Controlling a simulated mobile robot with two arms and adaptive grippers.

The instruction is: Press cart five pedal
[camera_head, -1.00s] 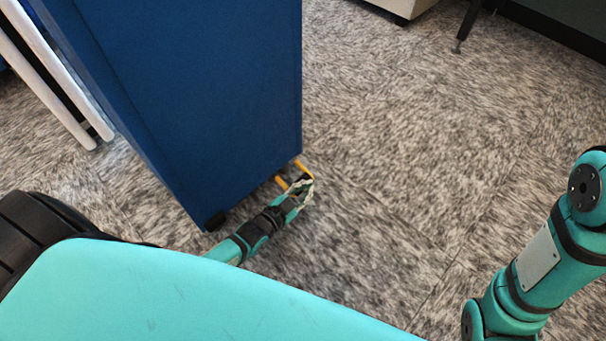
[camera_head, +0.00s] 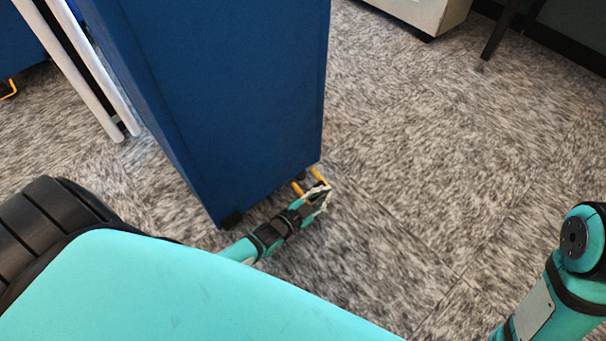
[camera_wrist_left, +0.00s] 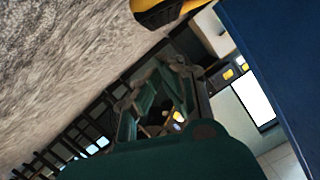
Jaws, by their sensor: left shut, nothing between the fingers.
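A tall blue cart (camera_head: 235,105) stands left of centre in the head view. A yellow pedal (camera_head: 316,174) sticks out low at its bottom right edge, just above the floor. My left gripper (camera_head: 322,192) is shut and empty, low at the pedal and overlapping it in the picture; I cannot tell whether they touch. In the left wrist view the gripper (camera_wrist_left: 165,90) is dark, with a yellow and black part (camera_wrist_left: 165,12) above it and the blue cart side (camera_wrist_left: 285,60) at right. My right gripper is out of view; only my right arm shows at the right edge.
White tubes (camera_head: 85,70) stand left of the cart. Another yellow pedal (camera_head: 8,90) shows at the far left. A white cabinet (camera_head: 425,12) and a dark leg (camera_head: 505,35) are at the back. The carpet (camera_head: 430,150) right of the cart is clear.

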